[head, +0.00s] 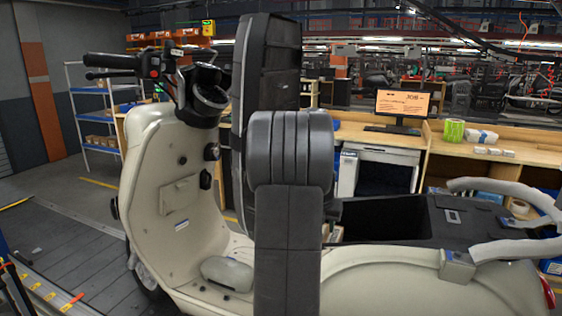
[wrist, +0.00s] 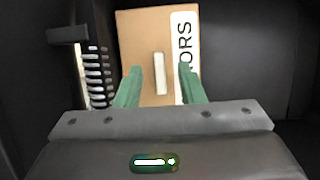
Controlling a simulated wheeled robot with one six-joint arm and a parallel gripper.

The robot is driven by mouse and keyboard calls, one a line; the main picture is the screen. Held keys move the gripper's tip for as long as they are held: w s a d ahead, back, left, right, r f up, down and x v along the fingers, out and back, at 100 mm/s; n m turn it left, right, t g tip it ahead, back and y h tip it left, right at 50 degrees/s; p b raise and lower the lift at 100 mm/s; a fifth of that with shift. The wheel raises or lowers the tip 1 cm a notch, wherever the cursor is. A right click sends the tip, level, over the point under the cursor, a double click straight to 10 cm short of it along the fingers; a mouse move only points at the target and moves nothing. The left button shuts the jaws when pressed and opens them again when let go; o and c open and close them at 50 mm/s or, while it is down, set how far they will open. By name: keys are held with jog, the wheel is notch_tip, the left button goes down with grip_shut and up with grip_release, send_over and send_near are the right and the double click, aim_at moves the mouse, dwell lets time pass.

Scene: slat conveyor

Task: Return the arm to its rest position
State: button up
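My gripper (wrist: 160,78) shows in the wrist view with its two green fingers apart and nothing visibly clamped between them. Beyond the fingertips lies a brown cardboard box (wrist: 142,32) with a white lettered label and a small white strip. The box sits in a dark, walled space; whether the fingers touch it I cannot tell. In the head view my dark grey arm stands upright in the foreground, and my gripper is not visible there. A cream scooter (head: 165,190) stands behind the arm with its open dark under-seat compartment (head: 400,219) to the right.
The raised black seat (head: 275,70) stands upright behind my arm. Grey grab rails (head: 505,190) flank the scooter's rear. A wooden workbench (head: 455,143) with a monitor (head: 402,104) is behind it.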

jog(key=shift+s+f, duration=0.1)
jog(key=shift+f, duration=0.05)
jog(key=v, duration=1.3)
jog(key=x, duration=1.4)
notch_tip(320, 180, up, 20)
jog(key=p, duration=1)
jog(key=shift+a, duration=0.1)
